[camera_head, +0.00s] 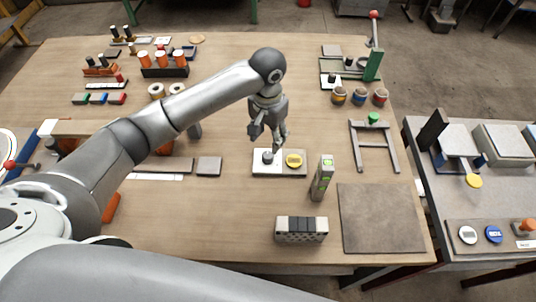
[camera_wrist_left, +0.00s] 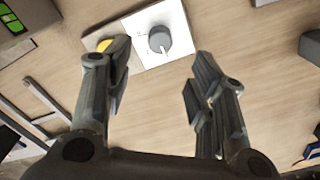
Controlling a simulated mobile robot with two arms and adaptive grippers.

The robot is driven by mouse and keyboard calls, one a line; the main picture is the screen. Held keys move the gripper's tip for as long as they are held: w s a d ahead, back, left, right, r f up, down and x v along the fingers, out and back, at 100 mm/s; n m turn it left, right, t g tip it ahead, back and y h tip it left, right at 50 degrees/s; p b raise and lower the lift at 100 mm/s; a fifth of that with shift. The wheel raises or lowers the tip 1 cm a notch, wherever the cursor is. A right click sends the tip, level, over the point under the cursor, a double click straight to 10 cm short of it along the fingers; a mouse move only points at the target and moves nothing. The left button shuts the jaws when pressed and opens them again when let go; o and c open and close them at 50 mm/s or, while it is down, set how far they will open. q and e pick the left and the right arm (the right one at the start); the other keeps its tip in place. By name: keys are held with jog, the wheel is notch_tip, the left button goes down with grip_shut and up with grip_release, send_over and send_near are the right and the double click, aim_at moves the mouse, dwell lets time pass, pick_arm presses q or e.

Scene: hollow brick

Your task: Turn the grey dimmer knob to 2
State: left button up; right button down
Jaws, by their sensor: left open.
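The grey dimmer knob (camera_head: 267,157) sits on a white plate (camera_head: 262,168) near the middle of the table. In the left wrist view the knob (camera_wrist_left: 159,39) is round, with a pale pointer line toward the bottom of the picture; the marks around it are too small to read. My left gripper (camera_head: 268,142) is open and empty above the plate. In the left wrist view its fingers (camera_wrist_left: 160,72) are wide apart, and the knob shows beyond the gap, apart from both fingertips. My right gripper is not in view.
A yellow button (camera_head: 293,161) sits right beside the dimmer plate. A grey upright device with green displays (camera_head: 322,178) stands to its right, and a hollow brick (camera_head: 301,230) lies toward the front. A brown mat (camera_head: 381,218) lies at the front right.

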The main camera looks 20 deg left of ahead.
aim_at(268, 154)
pick_arm(q)
notch_tip(268, 154, down, 8)
jog(key=shift+r+p, duration=0.25)
jog(key=shift+p, duration=0.05)
jog(key=shift+f, duration=0.65)
jog(key=c, duration=1)
jog(key=shift+s+r+m+p, duration=0.1)
jog(key=shift+r+m+p, duration=0.1)
jog(key=shift+m+p, duration=1.1)
jog(key=shift+c, duration=0.3)
jog(key=m+p, duration=0.1)
jog(key=m, duration=0.1)
jog(key=shift+m+p, duration=0.3)
jog(key=shift+p, duration=0.05)
jog(key=m+p, duration=0.1)
jog(key=m, duration=0.2)
jog(key=shift+f+m+p, duration=0.1)
jog(key=shift+m+p, duration=0.4)
jog(key=shift+m, duration=1.2)
